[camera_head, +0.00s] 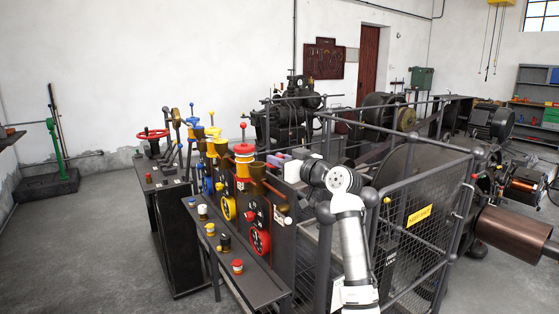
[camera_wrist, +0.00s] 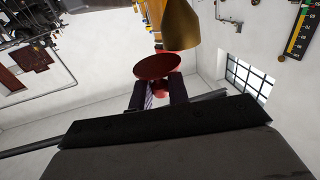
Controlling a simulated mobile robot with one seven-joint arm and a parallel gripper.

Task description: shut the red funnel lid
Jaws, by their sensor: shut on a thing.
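The red funnel lid (camera_wrist: 157,66) shows in the wrist view as a round red disc with a red knob behind it. My gripper (camera_wrist: 160,91) is shut on the lid at its knob, one dark finger on each side. A brass funnel (camera_wrist: 181,24) is just above and to the right of the disc in that view. In the head view a red cap (camera_head: 243,149) stands at the top of the panel among brass funnels. My fingers cannot be made out in the head view, and the lid's exact tilt is unclear there.
The panel has a yellow wheel (camera_head: 229,208) and a red wheel (camera_head: 260,241). A ledge in front holds several small capped knobs (camera_head: 237,267). A mesh guard cage (camera_head: 414,215) stands at the right.

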